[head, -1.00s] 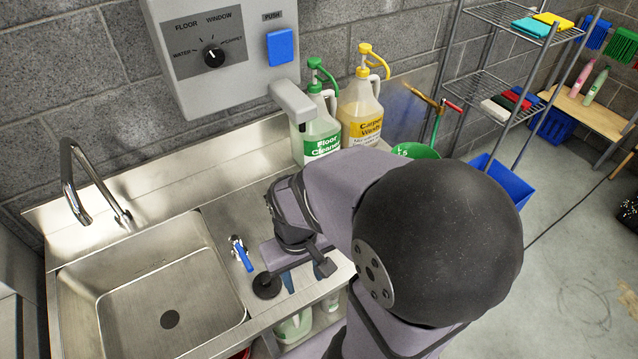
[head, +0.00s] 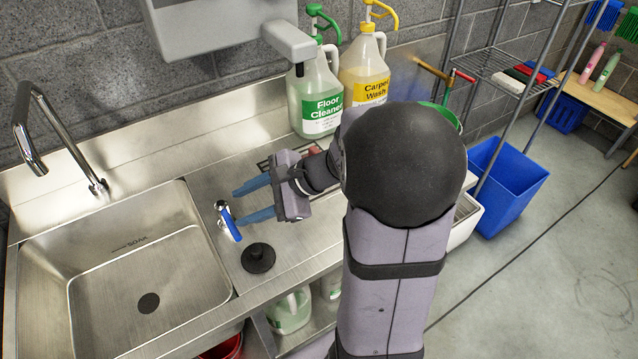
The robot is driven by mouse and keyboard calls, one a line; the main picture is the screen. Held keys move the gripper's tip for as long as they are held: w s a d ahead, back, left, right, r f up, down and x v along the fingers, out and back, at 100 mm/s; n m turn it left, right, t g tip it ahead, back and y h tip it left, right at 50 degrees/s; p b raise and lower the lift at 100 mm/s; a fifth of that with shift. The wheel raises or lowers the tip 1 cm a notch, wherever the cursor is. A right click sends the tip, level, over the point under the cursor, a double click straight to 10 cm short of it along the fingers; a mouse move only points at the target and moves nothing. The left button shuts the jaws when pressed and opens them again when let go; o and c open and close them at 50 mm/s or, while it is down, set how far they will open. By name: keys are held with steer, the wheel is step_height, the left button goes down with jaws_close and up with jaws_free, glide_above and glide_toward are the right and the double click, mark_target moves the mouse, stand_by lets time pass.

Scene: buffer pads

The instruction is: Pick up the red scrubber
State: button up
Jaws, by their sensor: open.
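The red scrubber is most likely the red block (head: 523,75) in a row of coloured blocks on the wire shelf at the upper right. It lies between a white block (head: 508,83) and darker ones. My gripper (head: 238,207) is over the steel counter beside the sink, far to the left of that shelf. Its two blue fingers point left, are apart, and hold nothing visible. The lower fingertip is close to a blue-handled tap valve (head: 228,220); I cannot tell whether they touch. A small red patch (head: 314,150) shows behind my wrist, mostly hidden and unclear.
A black plug (head: 258,259) lies on the counter near the sink (head: 150,270). Floor cleaner (head: 318,95) and carpet wash (head: 366,80) jugs stand at the back. A blue bin (head: 510,185) is below the shelf. Open floor lies at the right.

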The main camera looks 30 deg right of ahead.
steer(key=w+d+f+m+t+h+b, duration=0.2)
steer(key=w+d+m+t+b, duration=0.5)
steer(key=d, duration=0.4)
steer(key=m+t+h+b, duration=0.4)
steer(key=m+h+b, duration=0.1)
steer(key=m, duration=0.3)
glide_above(311, 150)
steer(key=s+d, duration=0.1)
steer(key=s, duration=0.5)
steer(key=shift+w+r, duration=0.1)
steer(key=shift+r, duration=0.3)
steer(key=shift+d+r, duration=0.1)
steer(key=shift+d, duration=0.2)
step_height(311, 150, down, 8)
steer(key=shift+r+b, duration=0.15)
steer(key=shift+b, duration=0.2)
steer(key=shift+w+a, duration=0.1)
steer(key=shift+w, duration=0.1)
steer(key=shift+w+a+p, duration=0.15)
steer(key=shift+w+p, duration=0.1)
steer(key=shift+w, duration=1.55)
steer(key=shift+w+a+p, duration=0.1)
steer(key=shift+w+p, duration=0.15)
steer(key=shift+w, duration=1.5)
jaws_close()
